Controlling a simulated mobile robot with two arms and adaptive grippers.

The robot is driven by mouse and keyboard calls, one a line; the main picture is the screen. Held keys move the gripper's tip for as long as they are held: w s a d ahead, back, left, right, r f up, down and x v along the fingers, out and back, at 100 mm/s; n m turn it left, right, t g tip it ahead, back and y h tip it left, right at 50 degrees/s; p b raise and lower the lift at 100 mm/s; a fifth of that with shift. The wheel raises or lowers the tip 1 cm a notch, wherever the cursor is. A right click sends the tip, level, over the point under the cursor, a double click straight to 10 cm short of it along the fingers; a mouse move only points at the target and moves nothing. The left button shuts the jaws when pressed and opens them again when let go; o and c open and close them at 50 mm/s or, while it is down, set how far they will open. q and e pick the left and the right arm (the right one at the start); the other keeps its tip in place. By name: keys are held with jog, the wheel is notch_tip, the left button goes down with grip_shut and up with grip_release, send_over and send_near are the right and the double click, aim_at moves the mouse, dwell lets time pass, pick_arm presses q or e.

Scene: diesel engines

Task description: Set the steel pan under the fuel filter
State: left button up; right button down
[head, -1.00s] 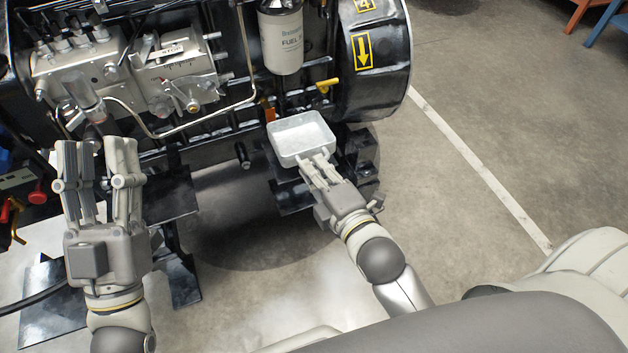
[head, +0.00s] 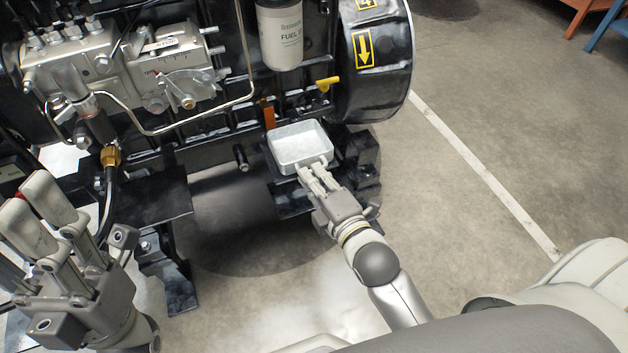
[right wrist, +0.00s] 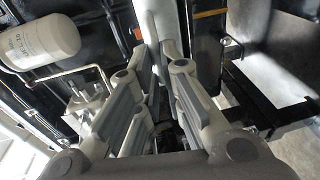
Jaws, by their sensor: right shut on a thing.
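The steel pan (head: 287,164) is a shallow, pale rectangular tray, level and empty-looking. It sits low at the engine's side, below the white fuel filter (head: 284,40) in the head view. My right gripper (head: 314,168) is shut on the pan's near wall. I cannot tell whether the pan rests on the dark ledge beneath it or hangs just above. The filter also shows in the right wrist view (right wrist: 40,42), left of my right gripper's fingers (right wrist: 160,62). My left gripper (head: 38,205) is open and empty at the lower left.
The engine's black block, with a silver pump (head: 165,75) and thin pipe, fills the upper left. A yellow handle (head: 328,84) juts out above the pan. Black support feet (head: 165,275) stand on the floor.

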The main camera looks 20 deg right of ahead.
jog(key=shift+f, duration=0.15)
jog(key=c, duration=1.6)
grip_release()
jog(key=shift+o, duration=0.2)
